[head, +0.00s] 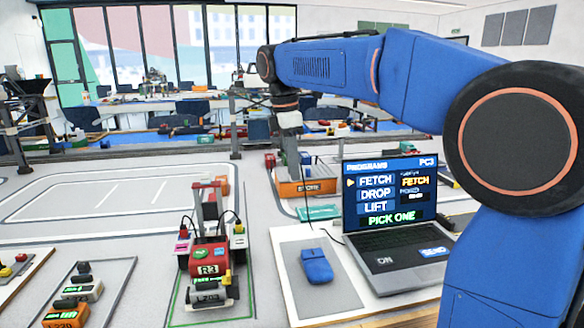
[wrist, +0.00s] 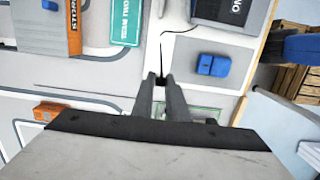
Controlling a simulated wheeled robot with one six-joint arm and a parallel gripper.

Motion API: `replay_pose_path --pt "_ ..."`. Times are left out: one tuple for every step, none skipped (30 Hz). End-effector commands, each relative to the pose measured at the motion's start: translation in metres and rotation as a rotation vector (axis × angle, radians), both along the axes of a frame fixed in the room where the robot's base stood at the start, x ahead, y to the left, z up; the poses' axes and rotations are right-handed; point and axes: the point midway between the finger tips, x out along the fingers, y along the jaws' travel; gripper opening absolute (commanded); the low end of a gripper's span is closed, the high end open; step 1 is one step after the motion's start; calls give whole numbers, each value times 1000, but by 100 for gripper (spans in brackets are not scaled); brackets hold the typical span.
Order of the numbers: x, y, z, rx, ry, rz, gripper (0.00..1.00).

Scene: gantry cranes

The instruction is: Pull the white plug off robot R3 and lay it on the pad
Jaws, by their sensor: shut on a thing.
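Robot R3 (head: 208,262) is a small red crane-like unit inside a green outline on the floor mat. A white block (head: 238,242) with a dark lead stands on its right side, and a pink-topped dark block (head: 183,240) on its left. I cannot tell which part is the white plug. A grey pad (head: 328,293) lies on a white board in front of the laptop; it also shows in the wrist view (wrist: 190,80). My gripper (head: 292,178) is down beside the orange store box. In the wrist view my gripper (wrist: 160,82) is shut on a small dark thing (wrist: 160,80).
A thin dark cord runs from the laptop. The orange store box (head: 305,187) and teal card (head: 318,213) lie behind.

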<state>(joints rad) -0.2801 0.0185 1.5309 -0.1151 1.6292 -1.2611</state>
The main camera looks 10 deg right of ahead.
Motion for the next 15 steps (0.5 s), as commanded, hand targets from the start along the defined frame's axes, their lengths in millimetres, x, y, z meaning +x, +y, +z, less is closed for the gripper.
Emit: replay_pose_path --pt "0 0 -1 0 0 0 0" --pt "0 0 -2 0 0 0 0" --pt "0 0 -4 0 1 0 0" --pt "0 0 -5 0 1 0 0" --pt "0 0 -7 0 1 0 0" --pt "0 0 -10 0 1 0 0" --pt "0 0 -12 0 1 0 0" --pt "0 0 -14 0 1 0 0" --pt "0 0 -17 0 1 0 0" --pt "0 0 -18 0 1 0 0" --pt "0 0 -20 0 1 0 0" --pt "0 0 -23 0 1 0 0" --pt "-1 0 -25 0 1 0 0" --pt "-1 0 -27 0 1 0 0" --pt "0 0 -30 0 1 0 0"
